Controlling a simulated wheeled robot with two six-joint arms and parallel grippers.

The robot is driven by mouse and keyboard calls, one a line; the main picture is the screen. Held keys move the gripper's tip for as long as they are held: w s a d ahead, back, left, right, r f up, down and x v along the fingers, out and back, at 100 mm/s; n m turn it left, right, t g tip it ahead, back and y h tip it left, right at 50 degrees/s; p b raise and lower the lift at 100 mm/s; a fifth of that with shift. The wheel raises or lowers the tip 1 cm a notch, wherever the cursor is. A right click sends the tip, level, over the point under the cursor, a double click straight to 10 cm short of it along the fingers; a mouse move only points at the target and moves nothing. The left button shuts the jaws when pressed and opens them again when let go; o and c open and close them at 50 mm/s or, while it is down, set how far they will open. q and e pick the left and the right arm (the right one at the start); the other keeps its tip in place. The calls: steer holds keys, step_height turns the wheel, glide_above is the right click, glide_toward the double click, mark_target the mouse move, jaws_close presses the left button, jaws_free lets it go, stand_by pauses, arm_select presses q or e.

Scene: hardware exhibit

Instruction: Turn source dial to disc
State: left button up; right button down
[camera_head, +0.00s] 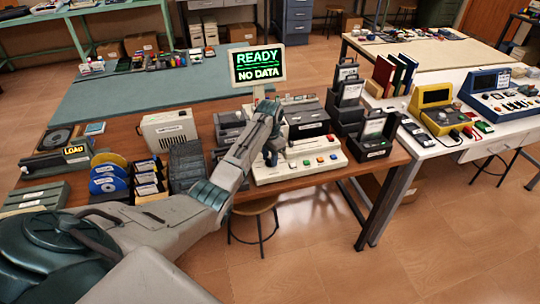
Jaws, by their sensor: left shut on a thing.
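A cream console (285,173) with coloured buttons stands at the front edge of the brown table. My left arm reaches in from the lower left, and its gripper (270,157) is down at the console's left part, shut on what appears to be the source dial. The gripper hides the dial, so its pointer and setting cannot be read. My right gripper is not in view.
Blue and gold discs (108,178) stand in a rack at the left, near a disc drive marked "LOAD" (75,150). Dark cases (188,165) stand just left of my forearm. Open black boxes (375,135) stand right of the console. A stool (255,208) is below the table.

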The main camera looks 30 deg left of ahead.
arm_select(q)
steer(key=n+p, duration=0.3)
steer(key=shift+r, duration=0.35)
steer(key=n+p, duration=0.3)
steer(key=shift+n, duration=0.4)
steer(key=n+p, duration=0.2)
steer(key=n, duration=0.2)
steer(key=shift+w+f+n, duration=0.1)
steer(key=shift+n, duration=0.2)
steer(key=shift+f+n+p, duration=0.1)
steer(key=shift+n+p, duration=0.85)
steer(key=shift+n, duration=0.85)
steer(key=o, duration=1)
steer(key=shift+f, duration=0.1)
